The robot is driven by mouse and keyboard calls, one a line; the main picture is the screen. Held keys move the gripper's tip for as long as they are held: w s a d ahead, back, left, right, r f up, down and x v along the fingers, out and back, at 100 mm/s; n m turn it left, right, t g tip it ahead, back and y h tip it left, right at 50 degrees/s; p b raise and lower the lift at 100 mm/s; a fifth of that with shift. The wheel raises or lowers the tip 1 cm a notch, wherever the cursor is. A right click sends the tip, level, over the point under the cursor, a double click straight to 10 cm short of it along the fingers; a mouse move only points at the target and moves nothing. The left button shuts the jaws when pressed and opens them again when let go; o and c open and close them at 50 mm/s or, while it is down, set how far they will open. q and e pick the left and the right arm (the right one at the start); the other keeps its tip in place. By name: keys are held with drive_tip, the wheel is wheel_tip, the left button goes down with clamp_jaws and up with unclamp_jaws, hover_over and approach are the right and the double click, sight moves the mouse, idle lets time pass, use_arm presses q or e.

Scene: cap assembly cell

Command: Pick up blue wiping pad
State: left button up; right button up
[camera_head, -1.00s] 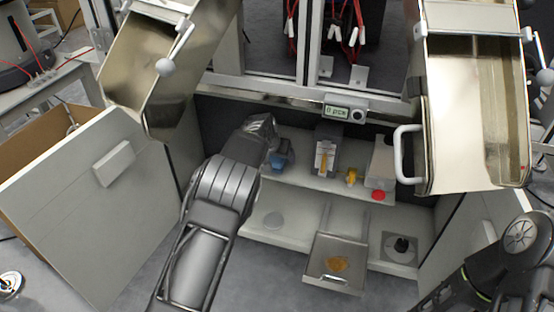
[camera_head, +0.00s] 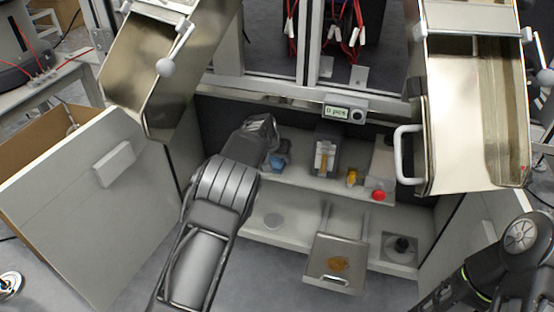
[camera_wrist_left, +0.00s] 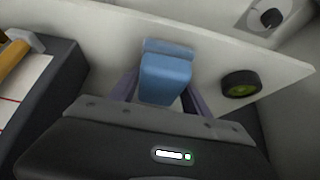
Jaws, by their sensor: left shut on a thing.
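The blue wiping pad (camera_head: 277,161) is at the left end of the upper shelf, just right of my left gripper (camera_head: 268,152). In the left wrist view the blue wiping pad (camera_wrist_left: 165,78) sits between the two fingers of my left gripper (camera_wrist_left: 163,98), which is shut on it. I cannot tell whether the pad touches the shelf. Of my right arm only dark links show at the lower right; its gripper is out of view.
The upper shelf (camera_head: 305,181) also holds a dark dispenser (camera_head: 326,155), a yellow piece (camera_head: 351,177) and a red button (camera_head: 379,195). A drawer tray (camera_head: 350,252) with orange bits stands below. Metal chutes (camera_head: 474,120) flank the cell. A dark wheel-like part (camera_wrist_left: 241,84) is close to the pad.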

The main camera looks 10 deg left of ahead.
use_arm(q)
drive_tip(key=shift+r, duration=0.1)
drive_tip(key=shift+r+p, duration=0.65)
drive_tip(key=shift+r, duration=0.25)
drive_tip(key=shift+s+f, duration=0.15)
drive_tip(key=shift+s, duration=0.15)
drive_tip(key=s+a+p, duration=0.1)
drive_tip(key=s+p, duration=0.2)
drive_tip(key=s, duration=1.4)
drive_tip(key=shift+s, duration=0.2)
drive_tip(key=shift+f, duration=0.1)
